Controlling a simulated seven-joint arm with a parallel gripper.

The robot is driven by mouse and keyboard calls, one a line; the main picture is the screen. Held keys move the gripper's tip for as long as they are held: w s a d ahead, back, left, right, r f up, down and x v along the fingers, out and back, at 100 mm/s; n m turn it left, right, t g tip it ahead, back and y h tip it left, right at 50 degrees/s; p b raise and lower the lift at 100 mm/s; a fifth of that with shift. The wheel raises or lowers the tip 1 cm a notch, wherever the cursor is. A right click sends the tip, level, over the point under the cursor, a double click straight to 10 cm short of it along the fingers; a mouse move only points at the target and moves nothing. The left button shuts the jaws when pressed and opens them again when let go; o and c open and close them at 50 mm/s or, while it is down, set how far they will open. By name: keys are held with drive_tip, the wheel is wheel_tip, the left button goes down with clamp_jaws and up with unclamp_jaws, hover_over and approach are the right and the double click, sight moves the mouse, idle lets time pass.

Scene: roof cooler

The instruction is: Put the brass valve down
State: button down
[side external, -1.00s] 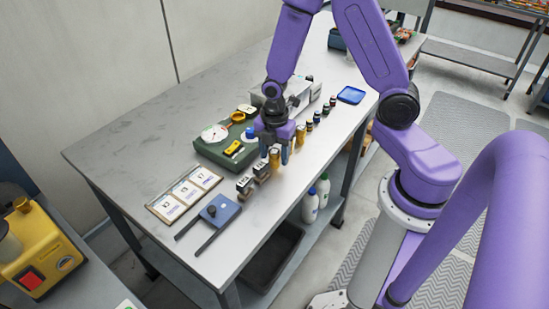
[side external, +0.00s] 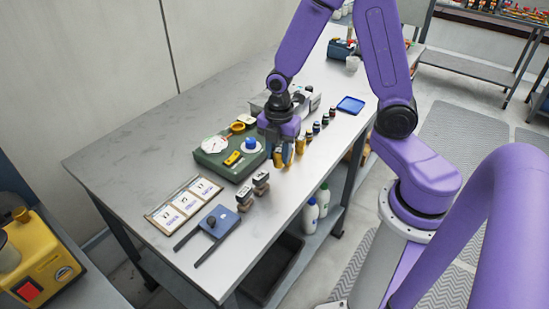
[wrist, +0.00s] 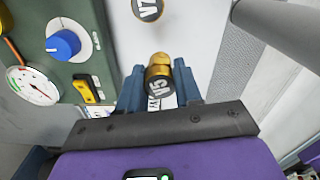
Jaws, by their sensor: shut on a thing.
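My gripper (side external: 281,157) is over the middle of the grey workbench, pointing down, just right of the green case. In the wrist view its two blue-grey fingers (wrist: 158,88) are closed on a brass valve (wrist: 159,62) with a dark, lettered round face. The same brass valve shows between the fingers in the side view (side external: 277,159). It is low over the bench; I cannot tell whether its base touches. Another brass piece (side external: 301,146) stands just right of the gripper. A round labelled part (wrist: 148,8) lies ahead at the wrist view's top edge.
The green case (side external: 215,164) with gauge and blue knob stands close on the left. Two dark labelled parts (side external: 260,182) stand in front, near a label board (side external: 184,204) and a blue forked piece (side external: 217,222). Several small bottles (side external: 317,128) line up behind, before a blue tray (side external: 351,105).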

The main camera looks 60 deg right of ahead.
drive_tip(key=shift+s+r, duration=4.15)
drive_tip(key=shift+s, duration=2.15)
drive_tip(key=w+d+r+m, duration=0.2)
drive_tip(key=w+r, duration=0.1)
drive_tip(key=w, duration=0.6)
drive_tip(key=w+d+r+m, duration=0.2)
drive_tip(key=w, duration=0.7)
drive_tip(key=shift+w+d+f, duration=0.4)
drive_tip(key=shift+w+f, duration=1.25)
drive_tip(key=shift+w, duration=0.7)
drive_tip(key=shift+w+d+f, duration=0.45)
drive_tip(key=shift+w+f, duration=1.2)
drive_tip(key=shift+w, duration=0.75)
drive_tip(key=shift+w+d+f, duration=0.4)
drive_tip(key=shift+w+f, duration=1.25)
drive_tip(key=shift+w, duration=0.7)
drive_tip(key=shift+f, duration=1.5)
drive_tip(key=shift+f, duration=0.3)
